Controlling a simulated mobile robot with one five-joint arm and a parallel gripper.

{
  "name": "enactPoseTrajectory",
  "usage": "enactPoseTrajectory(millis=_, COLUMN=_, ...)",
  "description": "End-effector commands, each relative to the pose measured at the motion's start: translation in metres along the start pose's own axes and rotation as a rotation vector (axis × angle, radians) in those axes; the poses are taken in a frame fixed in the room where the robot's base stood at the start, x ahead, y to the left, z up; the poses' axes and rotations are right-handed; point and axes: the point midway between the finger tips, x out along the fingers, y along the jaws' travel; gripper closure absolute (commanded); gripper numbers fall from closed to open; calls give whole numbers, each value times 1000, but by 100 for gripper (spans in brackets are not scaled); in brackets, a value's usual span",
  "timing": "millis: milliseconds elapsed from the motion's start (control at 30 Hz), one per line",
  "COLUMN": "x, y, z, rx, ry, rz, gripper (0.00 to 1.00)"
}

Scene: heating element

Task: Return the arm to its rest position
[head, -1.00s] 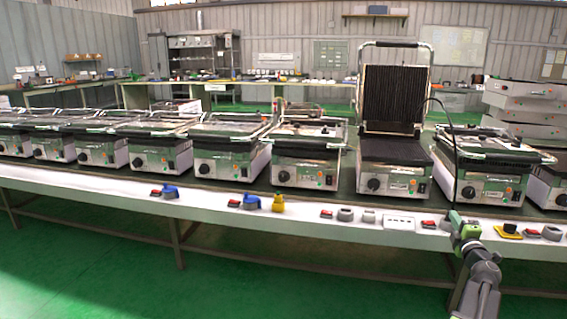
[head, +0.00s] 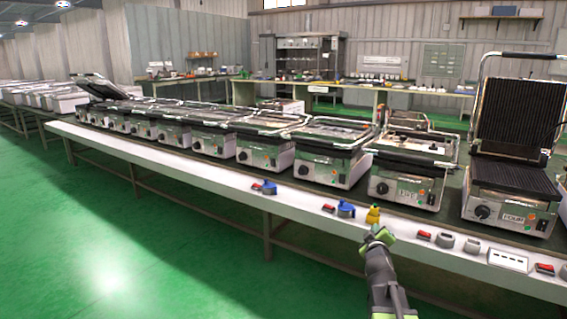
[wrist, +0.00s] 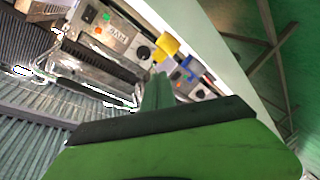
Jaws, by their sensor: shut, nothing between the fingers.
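My arm rises from the lower right of the head view. My gripper (head: 379,236) has green parts at its tip and is at the bench's front edge, just below a yellow knob-like piece (head: 373,215) in the picture. I cannot tell from the head view how far apart they are. In the wrist view the green fingers (wrist: 157,92) are together with nothing between them. The yellow piece also shows beyond them in the wrist view (wrist: 167,46).
A long bench with a white front strip (head: 160,155) carries a row of contact grills. The grill marked FOUR (head: 505,205) stands open at the right. Blue knobs (head: 345,209) and red switches (head: 424,236) lie along the strip. The green floor (head: 110,240) at left is clear.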

Motion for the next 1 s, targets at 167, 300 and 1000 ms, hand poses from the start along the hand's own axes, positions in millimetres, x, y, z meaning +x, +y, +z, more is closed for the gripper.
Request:
enactPoseTrajectory(millis=167, x=-71, y=-136, z=4, rx=267, ry=-357, rz=-305, gripper=100)
enactPoseTrajectory(millis=300, x=-135, y=-199, z=33, rx=386, ry=-641, rz=-505, gripper=100)
enactPoseTrajectory(millis=1000, x=-293, y=-158, z=-5, rx=466, ry=-1190, rz=-833, gripper=100)
